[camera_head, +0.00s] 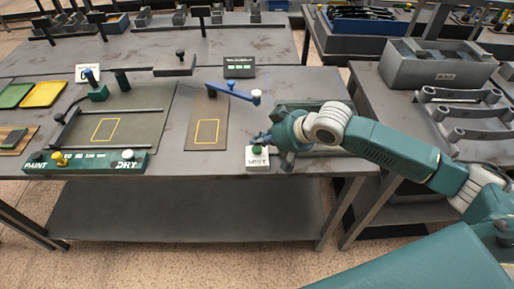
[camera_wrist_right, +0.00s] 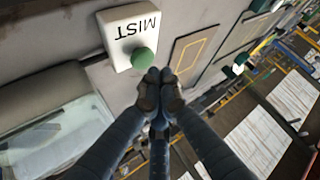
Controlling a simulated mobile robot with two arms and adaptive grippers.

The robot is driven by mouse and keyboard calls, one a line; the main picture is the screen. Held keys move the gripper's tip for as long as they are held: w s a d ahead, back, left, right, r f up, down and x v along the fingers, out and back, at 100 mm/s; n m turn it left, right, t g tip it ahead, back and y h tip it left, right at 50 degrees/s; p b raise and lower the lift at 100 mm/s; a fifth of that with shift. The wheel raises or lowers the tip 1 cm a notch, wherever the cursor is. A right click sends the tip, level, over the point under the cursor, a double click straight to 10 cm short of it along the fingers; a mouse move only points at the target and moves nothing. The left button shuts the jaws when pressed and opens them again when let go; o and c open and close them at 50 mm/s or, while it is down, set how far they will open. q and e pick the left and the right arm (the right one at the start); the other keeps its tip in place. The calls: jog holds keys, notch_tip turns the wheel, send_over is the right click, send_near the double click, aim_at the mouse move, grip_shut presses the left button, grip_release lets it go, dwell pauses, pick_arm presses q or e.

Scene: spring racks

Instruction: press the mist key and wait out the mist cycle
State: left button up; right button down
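The mist key is a white box marked MIST (camera_head: 257,163) with a green button (camera_head: 258,149) on top, near the table's front edge. It also shows in the right wrist view, white box (camera_wrist_right: 122,22) and green button (camera_wrist_right: 144,60). My right gripper (camera_head: 262,137) is over the key, reaching in from the right. In the wrist view its dark fingers (camera_wrist_right: 159,80) are drawn together with nothing between them, and their tips are close beside the button. I cannot tell whether they touch it. No mist shows. My left gripper is not in view.
A green panel (camera_head: 85,163) marked PAINT and DRY lies at the front left. A brown board (camera_head: 206,135) with a yellow outline lies left of the key, under a blue lever (camera_head: 232,91). A grey bin (camera_head: 437,70) and metal racks (camera_head: 466,121) stand on the right table.

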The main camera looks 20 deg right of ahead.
aim_at(259, 150)
jog(key=shift+f, duration=0.15)
jog(key=shift+f, duration=0.25)
jog(key=shift+f, duration=0.65)
dwell(0.9)
jog(key=shift+r, duration=0.1)
jog(key=shift+r+p, duration=0.95)
jog(key=shift+p, duration=0.4)
notch_tip(259, 150, up, 5)
jog(key=p, duration=0.5)
jog(key=shift+p, duration=0.4)
